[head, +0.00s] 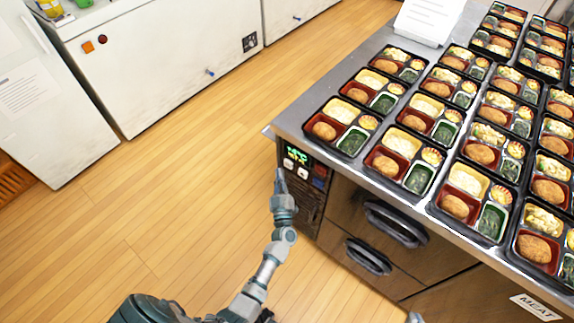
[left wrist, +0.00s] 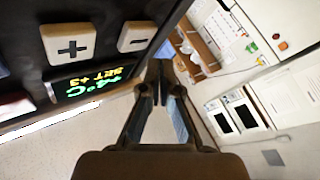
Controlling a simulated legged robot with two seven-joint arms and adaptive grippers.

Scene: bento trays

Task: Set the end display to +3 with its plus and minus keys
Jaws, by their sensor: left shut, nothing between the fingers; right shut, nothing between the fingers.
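The end display (head: 296,152) is on the dark control panel at the near left end of the steel counter. In the left wrist view the display (left wrist: 93,84) is upside down, with green 4°C and yellow SET +3. The pale plus key (left wrist: 68,44) and minus key (left wrist: 136,37) sit beside it. My left gripper (head: 281,182) is shut and empty, its tips just in front of the panel below the keys. In the left wrist view its tips (left wrist: 157,78) appear apart from both keys. A sliver of my right gripper (head: 414,317) shows at the bottom edge.
Several bento trays (head: 337,125) cover the counter top. Drawers with dark handles (head: 397,224) are in the counter front, right of the panel. A red button (head: 320,171) is beside the keys. White chest units (head: 150,60) stand across the open wooden floor (head: 150,200).

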